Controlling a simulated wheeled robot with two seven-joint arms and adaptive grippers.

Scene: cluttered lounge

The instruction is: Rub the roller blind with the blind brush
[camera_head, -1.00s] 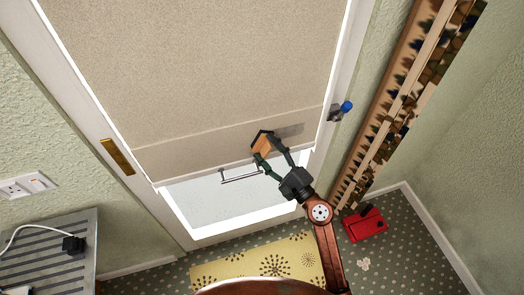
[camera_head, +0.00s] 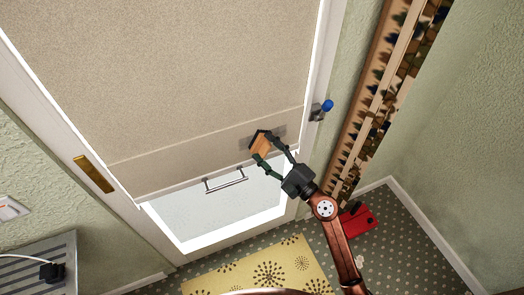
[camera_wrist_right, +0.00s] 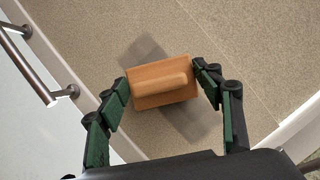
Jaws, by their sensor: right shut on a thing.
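The beige roller blind (camera_head: 190,80) hangs over a glazed door, with its lower edge above a strip of bright glass. My right gripper (camera_head: 268,152) is shut on the blind brush (camera_head: 261,144), a wooden block with a raised handle. In the right wrist view the brush (camera_wrist_right: 148,96) sits between the two green-padded fingers (camera_wrist_right: 160,92). It lies over a grey patch (camera_wrist_right: 145,48) near the blind's lower edge, which shows on both sides of it. The brush's underside is hidden, so I cannot tell whether it touches the blind. My left gripper is not in view.
A metal bar handle (camera_head: 224,180) is just below left of the brush. A blue-tipped fitting (camera_head: 321,109) is on the door frame at right. A coat rack-like wooden panel (camera_head: 375,95), a red object (camera_head: 357,220) and a yellow mat (camera_head: 262,272) are nearby.

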